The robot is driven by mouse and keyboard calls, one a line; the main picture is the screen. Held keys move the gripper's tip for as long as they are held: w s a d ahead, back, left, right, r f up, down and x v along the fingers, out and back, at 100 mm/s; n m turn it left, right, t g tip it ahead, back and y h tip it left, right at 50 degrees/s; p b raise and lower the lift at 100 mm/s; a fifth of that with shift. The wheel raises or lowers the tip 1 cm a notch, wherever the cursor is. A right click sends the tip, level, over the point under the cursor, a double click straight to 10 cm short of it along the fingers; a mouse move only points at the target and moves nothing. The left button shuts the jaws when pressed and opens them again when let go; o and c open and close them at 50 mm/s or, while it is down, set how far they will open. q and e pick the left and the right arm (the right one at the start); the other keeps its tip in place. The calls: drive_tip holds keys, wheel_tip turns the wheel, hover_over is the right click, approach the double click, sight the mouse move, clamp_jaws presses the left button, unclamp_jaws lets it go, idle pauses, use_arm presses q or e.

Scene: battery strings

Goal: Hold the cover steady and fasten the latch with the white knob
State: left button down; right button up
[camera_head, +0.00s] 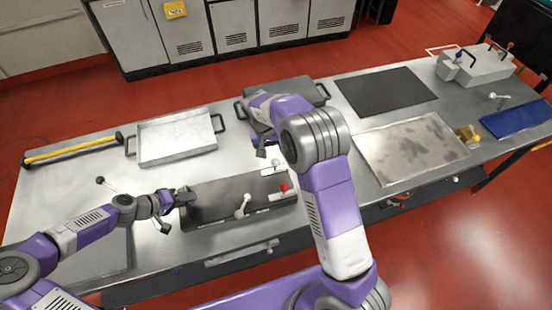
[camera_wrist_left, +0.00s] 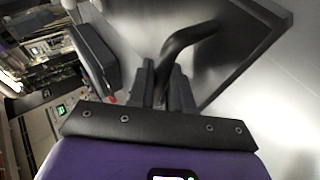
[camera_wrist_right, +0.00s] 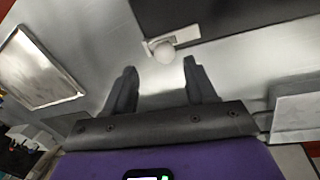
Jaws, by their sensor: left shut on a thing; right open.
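The dark grey cover (camera_head: 222,188) lies on the front middle of the metal table. My left gripper (camera_head: 172,203) is shut on the black handle (camera_wrist_left: 184,40) at the cover's left end. A white knob (camera_wrist_right: 163,52) stands on a pale latch plate (camera_wrist_right: 180,40) by the cover's edge; it also shows in the head view (camera_head: 275,162). My right gripper (camera_wrist_right: 160,82) is open and empty, its fingers pointing toward the white knob but apart from it. In the head view my right arm partly hides this gripper.
A shallow metal tray (camera_head: 176,152) is behind the cover, and a bare metal sheet (camera_head: 375,165) lies to the right.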

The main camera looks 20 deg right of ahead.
use_arm(q)
drive_tip(key=shift+s+a+f, duration=0.1)
drive_tip(key=shift+a+f, duration=0.25)
drive_tip(key=shift+f, duration=0.1)
use_arm(e)
drive_tip(key=shift+a+r, duration=0.2)
drive_tip(key=shift+r, duration=0.9)
drive_tip(key=shift+a+r, duration=0.2)
drive_tip(key=shift+r, duration=0.85)
use_arm(q)
drive_tip(key=c, duration=1)
unclamp_jaws()
drive_tip(key=shift+o, duration=0.2)
use_arm(e)
drive_tip(key=shift+w, duration=0.1)
use_arm(q)
drive_tip(key=v, duration=1.2)
drive_tip(key=shift+d+r, duration=0.2)
drive_tip(key=shift+r, duration=0.05)
